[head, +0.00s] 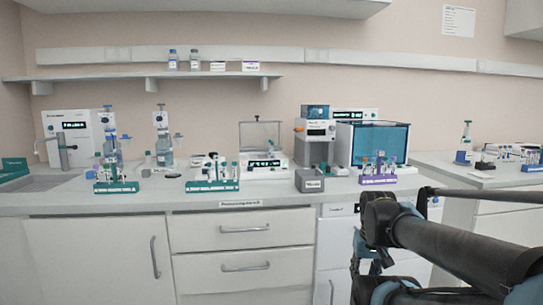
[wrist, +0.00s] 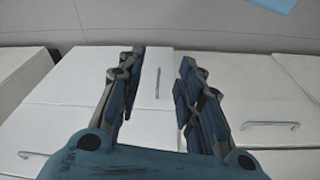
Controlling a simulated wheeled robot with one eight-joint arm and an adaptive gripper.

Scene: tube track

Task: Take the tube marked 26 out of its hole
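Several small tubes stand in racks on the counter, but no marking 26 can be read, so I cannot tell which tube it is. Tubes stand in a green rack (head: 116,187) at the left, a second green rack (head: 212,186) in the middle, and a purple rack (head: 378,180) at the right. My gripper (wrist: 161,57) is open and empty in the wrist view, its two fingers apart. It faces white cabinet fronts and no tube shows there. In the head view my arm is at the lower right, in front of the counter and below the purple rack.
A grey block (head: 309,182) stands left of the purple rack. Behind are a blue-windowed device (head: 372,143) and a grey-and-white instrument (head: 315,140). A sink (head: 45,183) is at the left. A wall shelf (head: 150,76) hangs above. The counter's front strip is mostly clear.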

